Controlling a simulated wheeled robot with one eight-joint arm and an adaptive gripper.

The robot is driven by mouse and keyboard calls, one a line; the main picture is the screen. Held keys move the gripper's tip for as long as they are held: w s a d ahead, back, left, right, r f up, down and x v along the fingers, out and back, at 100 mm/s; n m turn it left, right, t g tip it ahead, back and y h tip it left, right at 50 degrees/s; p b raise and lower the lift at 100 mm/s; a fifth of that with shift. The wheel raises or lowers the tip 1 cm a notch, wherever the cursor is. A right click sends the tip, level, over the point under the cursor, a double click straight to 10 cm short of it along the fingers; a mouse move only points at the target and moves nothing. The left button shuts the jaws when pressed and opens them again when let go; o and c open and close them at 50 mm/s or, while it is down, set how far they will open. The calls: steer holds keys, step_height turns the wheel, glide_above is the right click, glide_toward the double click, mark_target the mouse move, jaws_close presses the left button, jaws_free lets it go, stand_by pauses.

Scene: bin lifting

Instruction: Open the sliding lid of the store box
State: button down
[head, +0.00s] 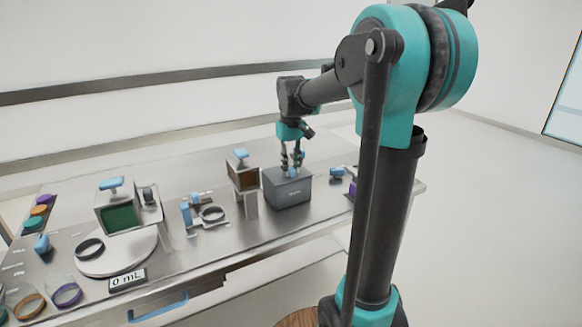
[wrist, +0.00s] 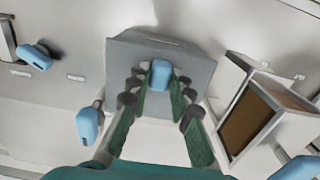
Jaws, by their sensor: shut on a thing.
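The store box (head: 288,192) is a grey box on the metal table, to the right of the brown-windowed dispenser. In the wrist view its grey lid (wrist: 190,63) fills the upper middle, with a blue handle (wrist: 161,74) on it. My gripper (head: 292,168) is over the box, pointing down. In the wrist view its two fingers (wrist: 160,88) stand on either side of the blue handle and are shut on it. The lid appears to cover the box; I cannot see inside.
The brown-windowed dispenser (head: 243,178) stands close to the box on the left; it also shows in the wrist view (wrist: 262,118). A blue-handled item (head: 337,172) lies to the right. Farther left are a ring stand (head: 212,214), a green-windowed dispenser (head: 122,216) and a round white plate (head: 118,262).

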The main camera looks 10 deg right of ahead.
stand_by(0.3)
steer(key=w+a, duration=0.3)
steer(key=w, duration=0.6)
steer(key=shift+w, duration=0.2)
steer(key=c, duration=1.4)
jaws_free()
steer(key=shift+o, duration=0.2)
steer(key=shift+r, duration=0.1)
step_height(320, 180, up, 12)
steer(key=shift+s, duration=0.15)
